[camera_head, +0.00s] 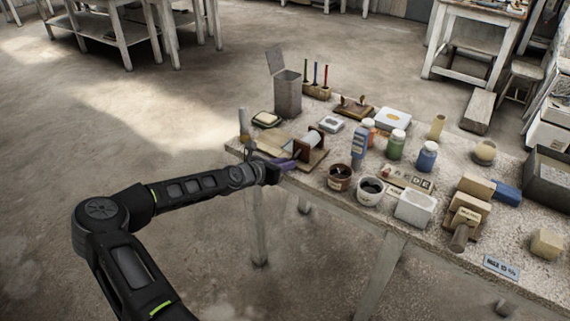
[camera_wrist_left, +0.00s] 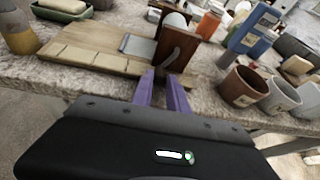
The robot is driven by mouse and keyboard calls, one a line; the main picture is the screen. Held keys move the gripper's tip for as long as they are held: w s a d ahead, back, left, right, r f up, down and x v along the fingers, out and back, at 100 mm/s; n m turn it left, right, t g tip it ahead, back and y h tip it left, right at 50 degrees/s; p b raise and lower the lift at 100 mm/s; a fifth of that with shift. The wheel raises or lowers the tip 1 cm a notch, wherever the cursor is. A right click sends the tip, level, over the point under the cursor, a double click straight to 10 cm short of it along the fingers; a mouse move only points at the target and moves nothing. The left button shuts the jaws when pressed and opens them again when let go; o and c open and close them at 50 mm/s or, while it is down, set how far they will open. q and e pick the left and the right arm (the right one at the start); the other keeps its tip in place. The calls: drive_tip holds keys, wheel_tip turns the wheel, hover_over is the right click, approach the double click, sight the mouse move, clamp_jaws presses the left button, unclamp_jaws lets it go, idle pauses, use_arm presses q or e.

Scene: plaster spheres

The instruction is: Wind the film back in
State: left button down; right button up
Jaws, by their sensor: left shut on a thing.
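A wooden winding stand (camera_head: 316,158) sits at the near left corner of the table. It holds a pale roll of film (camera_head: 312,140) between brown uprights, and the roll also shows in the left wrist view (camera_wrist_left: 176,20). A short grey film end (camera_wrist_left: 138,46) lies out from the roll over the board (camera_wrist_left: 92,62). My left gripper (camera_head: 291,162) is at the stand's near side. Its purple fingers (camera_wrist_left: 165,74) are shut on the small crank (camera_wrist_left: 172,57) at the near upright; the fingertips partly hide the grip. My right gripper is not in view.
A soap dish (camera_head: 266,119) and a metal bin (camera_head: 287,95) stand behind the stand. The floor left of the table is clear.

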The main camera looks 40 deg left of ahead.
use_arm(q)
drive_tip(key=shift+r+m, duration=0.1)
drive_tip(key=shift+m, duration=0.2)
